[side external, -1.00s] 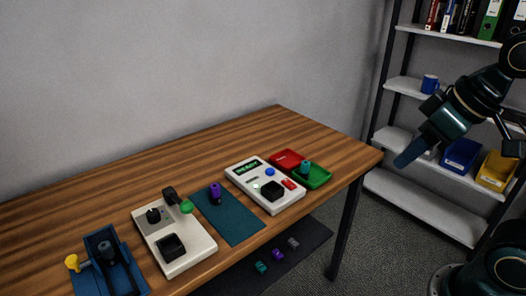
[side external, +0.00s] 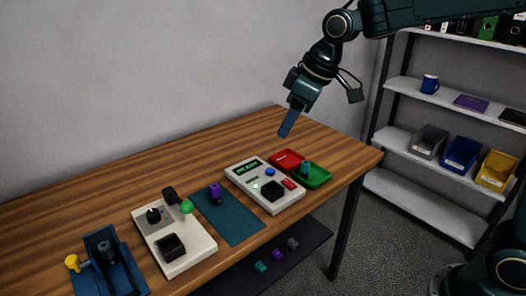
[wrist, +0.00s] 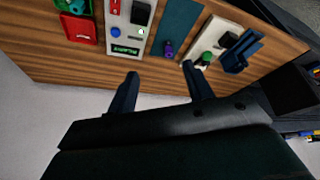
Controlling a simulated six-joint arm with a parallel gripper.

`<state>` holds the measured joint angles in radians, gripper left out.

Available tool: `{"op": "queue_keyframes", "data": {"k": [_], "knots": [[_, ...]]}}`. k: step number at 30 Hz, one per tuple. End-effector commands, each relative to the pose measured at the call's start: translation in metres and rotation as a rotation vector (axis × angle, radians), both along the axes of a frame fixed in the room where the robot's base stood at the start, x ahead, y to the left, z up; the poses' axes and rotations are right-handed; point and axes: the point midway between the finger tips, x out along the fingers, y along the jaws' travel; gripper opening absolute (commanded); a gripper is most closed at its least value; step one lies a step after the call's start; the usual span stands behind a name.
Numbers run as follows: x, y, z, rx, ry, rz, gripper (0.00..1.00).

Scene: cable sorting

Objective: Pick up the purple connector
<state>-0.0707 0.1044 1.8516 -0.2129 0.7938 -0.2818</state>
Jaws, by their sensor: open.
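The purple connector (side external: 215,191) stands upright on the teal mat (side external: 238,222), near the mat's back edge. In the wrist view the purple connector (wrist: 168,48) lies ahead, between the lines of the two fingers. My gripper (side external: 287,128) is in the air above the back right of the table, up and to the right of the connector. In the wrist view my gripper (wrist: 163,82) shows two dark fingers spread apart with nothing between them. Another purple piece (side external: 278,254) lies on the lower shelf beneath the table.
A white device with a screen (side external: 240,176) and the red (side external: 287,156) and green (side external: 318,179) trays are right of the mat. A white fixture with a green-tipped lever (side external: 186,252) and a blue fixture (side external: 128,275) are left. The back of the table is clear.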

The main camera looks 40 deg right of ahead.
Motion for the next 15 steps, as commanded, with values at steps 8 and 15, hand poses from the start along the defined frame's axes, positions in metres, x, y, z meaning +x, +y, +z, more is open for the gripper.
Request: {"op": "queue_keyframes", "data": {"k": [8, 15], "knots": [[0.062, 0.025, -0.041, 0.001, 0.017, 0.129, 0.51], [0.106, 0.048, -0.085, 0.007, 0.027, 0.238, 0.51]]}}
